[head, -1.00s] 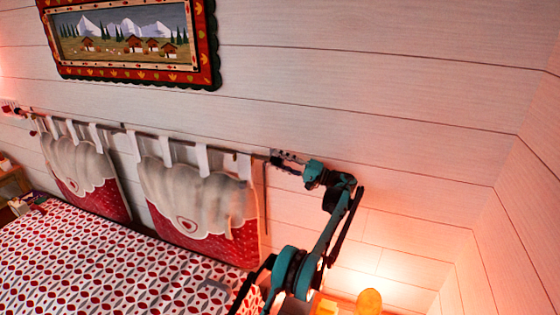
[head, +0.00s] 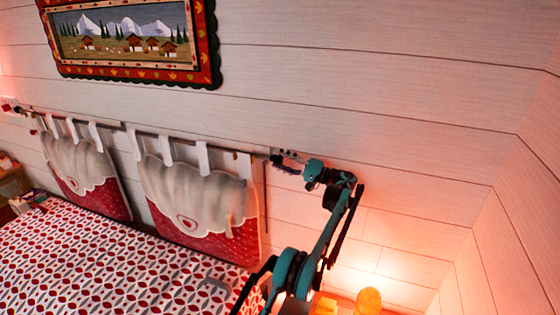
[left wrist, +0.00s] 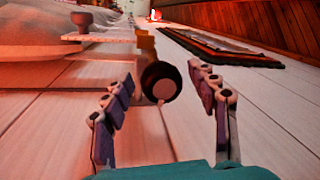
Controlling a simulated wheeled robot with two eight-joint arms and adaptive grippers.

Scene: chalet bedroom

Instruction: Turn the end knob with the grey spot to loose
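The end knob (left wrist: 160,84) is dark and round with a pale grey spot on its face, in the middle of the left wrist view. It sits at the near end of the curtain rod (left wrist: 145,45). My left gripper (left wrist: 161,76) is open, with one finger on each side of the knob and a gap on both sides. In the head view, my left gripper (head: 288,161) is at the right end of the rod, close to the wall; I cannot make out the knob there. My right gripper is not in view.
Two red and white hanging cushions (head: 204,205) hang from the rod above the patterned bed (head: 110,262). A framed picture (head: 130,43) is on the plank wall above. A glowing lamp (head: 368,301) stands at the lower right. The wall right of my arm is bare.

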